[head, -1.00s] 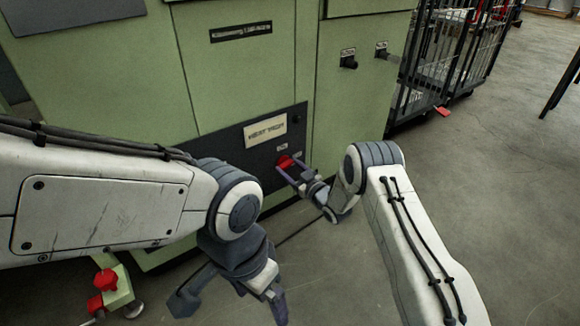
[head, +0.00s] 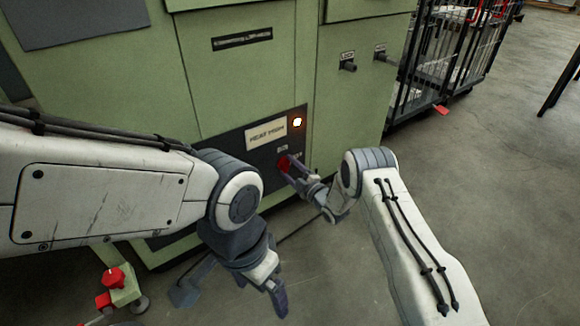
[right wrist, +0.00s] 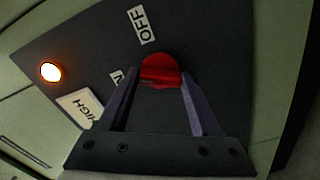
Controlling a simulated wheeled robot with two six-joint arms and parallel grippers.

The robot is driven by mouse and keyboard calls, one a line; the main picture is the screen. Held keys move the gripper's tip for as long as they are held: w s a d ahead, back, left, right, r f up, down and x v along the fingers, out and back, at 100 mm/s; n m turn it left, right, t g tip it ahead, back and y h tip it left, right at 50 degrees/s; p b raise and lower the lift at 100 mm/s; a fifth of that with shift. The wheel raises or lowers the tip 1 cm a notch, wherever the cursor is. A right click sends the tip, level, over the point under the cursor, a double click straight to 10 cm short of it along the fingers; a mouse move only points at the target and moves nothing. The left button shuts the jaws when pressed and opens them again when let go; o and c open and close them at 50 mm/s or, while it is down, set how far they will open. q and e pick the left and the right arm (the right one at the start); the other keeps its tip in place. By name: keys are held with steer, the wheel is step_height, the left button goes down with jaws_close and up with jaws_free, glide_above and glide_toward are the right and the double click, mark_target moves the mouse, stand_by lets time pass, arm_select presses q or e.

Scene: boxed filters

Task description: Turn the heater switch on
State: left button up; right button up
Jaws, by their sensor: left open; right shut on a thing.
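The heater switch is a red knob (head: 284,163) on the dark panel (head: 233,147) low on the green machine; it also shows in the right wrist view (right wrist: 160,70). My right gripper (head: 289,170) is shut on the red knob, with a finger on each side of it in the right wrist view (right wrist: 158,88). An OFF label (right wrist: 141,25) is beside the knob; another label is partly hidden by a finger. An indicator lamp (head: 297,122) on the panel is lit orange-white. My left gripper (head: 279,285) is open and empty, low in front of the machine.
A white sign (head: 266,133) sits on the panel above the knob. Two black knobs, one of them (head: 348,66), stick out of the machine at upper right. A black wire cage (head: 450,60) stands to the right. The floor at right is clear.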

steer(key=n+p, duration=0.1)
steer(key=n, duration=0.3)
steer(key=shift+d+n, duration=0.15)
steer(key=shift+n, duration=0.25)
steer(key=shift+w+n, duration=0.1)
steer(key=shift+n, duration=0.2)
steer(key=o, duration=1.4)
steer(key=shift+s+d+p, duration=0.1)
steer(key=shift+s+p, duration=0.2)
steer(key=shift+p, duration=0.1)
steer(key=p+v, duration=0.5)
steer(key=v, duration=0.5)
steer(key=shift+w, duration=0.1)
